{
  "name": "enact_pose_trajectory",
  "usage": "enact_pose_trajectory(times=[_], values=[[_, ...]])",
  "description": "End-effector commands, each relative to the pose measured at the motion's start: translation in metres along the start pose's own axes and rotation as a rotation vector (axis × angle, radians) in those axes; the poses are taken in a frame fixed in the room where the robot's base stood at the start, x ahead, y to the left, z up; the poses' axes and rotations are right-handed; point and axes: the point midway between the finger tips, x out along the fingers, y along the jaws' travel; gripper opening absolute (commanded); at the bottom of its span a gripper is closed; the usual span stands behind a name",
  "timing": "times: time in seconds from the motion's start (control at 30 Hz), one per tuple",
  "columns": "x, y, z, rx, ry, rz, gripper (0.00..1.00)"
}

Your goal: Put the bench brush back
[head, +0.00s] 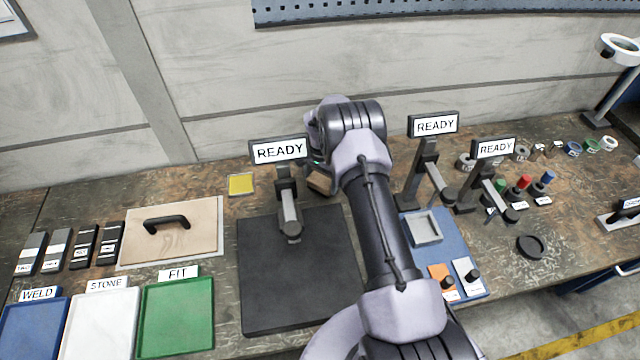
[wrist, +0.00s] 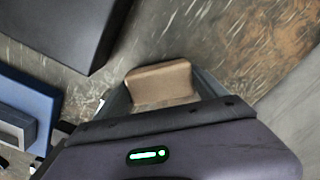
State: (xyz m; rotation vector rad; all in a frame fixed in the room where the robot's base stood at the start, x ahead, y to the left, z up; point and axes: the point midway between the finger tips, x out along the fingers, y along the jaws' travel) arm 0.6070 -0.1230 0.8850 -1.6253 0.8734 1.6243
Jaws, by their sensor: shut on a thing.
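A tan block-shaped thing, which I take to be the bench brush (wrist: 160,78), sits between the fingers of my gripper (wrist: 163,92) in the wrist view. The gripper is shut on it. In the head view the brush (head: 320,183) shows as a small tan piece at the back of the bench, just right of the first READY stand. My gripper (head: 317,168) is mostly hidden there behind my own arm. The brush's underside and any bristles are hidden. I cannot tell whether it touches the bench.
A black mat (head: 290,290) lies in front of the READY stand (head: 288,205). A yellow square (head: 241,184) lies left of it, beside a board with a black handle (head: 166,224). A blue mat (head: 450,245) and more stands are on the right. The wall is close behind.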

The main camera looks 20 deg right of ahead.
Motion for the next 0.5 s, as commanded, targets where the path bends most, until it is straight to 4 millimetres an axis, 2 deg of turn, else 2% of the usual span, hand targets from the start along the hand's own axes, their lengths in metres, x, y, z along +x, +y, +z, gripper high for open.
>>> enact_pose_trajectory(times=[0.07,0.43,0.47,0.5], values=[[0.0152,0.0003,0.0005,0.000,-0.001,0.001,0.43],[0.0195,0.0000,0.0003,-0.001,0.000,0.000,0.43],[0.0184,0.0001,0.0003,-0.001,0.000,0.000,0.87],[0.0180,0.0001,0.0003,-0.001,0.000,0.000,0.95]])
